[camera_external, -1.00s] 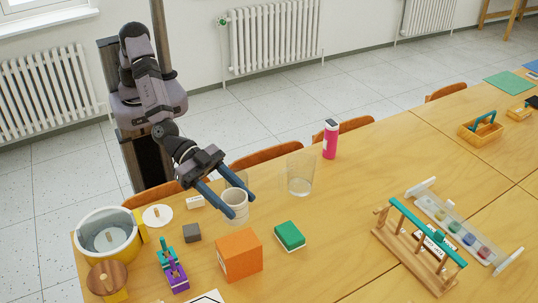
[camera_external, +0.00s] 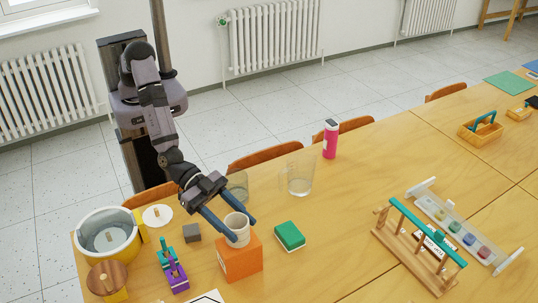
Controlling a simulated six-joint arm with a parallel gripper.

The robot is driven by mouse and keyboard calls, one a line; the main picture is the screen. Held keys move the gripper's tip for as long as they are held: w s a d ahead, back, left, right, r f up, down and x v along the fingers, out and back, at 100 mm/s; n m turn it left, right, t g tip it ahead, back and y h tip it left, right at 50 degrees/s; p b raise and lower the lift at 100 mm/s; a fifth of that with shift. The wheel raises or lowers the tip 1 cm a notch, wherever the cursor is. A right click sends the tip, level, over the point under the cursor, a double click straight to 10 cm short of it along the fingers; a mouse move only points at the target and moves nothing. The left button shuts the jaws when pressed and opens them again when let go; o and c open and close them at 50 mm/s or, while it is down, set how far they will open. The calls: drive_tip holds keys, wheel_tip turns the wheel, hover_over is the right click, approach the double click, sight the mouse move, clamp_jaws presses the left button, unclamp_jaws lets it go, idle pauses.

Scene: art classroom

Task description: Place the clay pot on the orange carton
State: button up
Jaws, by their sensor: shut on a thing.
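The clay pot (camera_external: 237,229) is a pale, whitish cup-like pot, upright between the blue fingers of my gripper (camera_external: 241,229). My gripper is shut on it. The pot is at the top of the orange carton (camera_external: 240,262), over its upper face. From this view I cannot tell whether its base touches the carton or is slightly above it. The carton stands on the wooden table, and part of its top is hidden by the pot and fingers.
A green-and-white block (camera_external: 289,235) lies right of the carton. A clear glass beaker (camera_external: 299,175) and a pink bottle (camera_external: 330,138) stand behind. A grey cube (camera_external: 192,233), purple-and-teal pieces (camera_external: 175,273) and a yellow bucket (camera_external: 108,236) are left.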

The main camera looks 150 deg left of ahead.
drive_tip(key=shift+f, duration=0.55)
drive_tip(key=shift+f, duration=0.15)
drive_tip(key=o, duration=1.1)
drive_tip(key=shift+r, duration=0.2)
drive_tip(key=shift+s+d+r, duration=0.1)
drive_tip(key=shift+s+d, duration=0.2)
drive_tip(key=shift+s, duration=0.25)
drive_tip(key=b+v, duration=0.2)
drive_tip(key=v, duration=0.8)
drive_tip(key=shift+s+d+r, duration=0.15)
drive_tip(key=shift+s, duration=0.2)
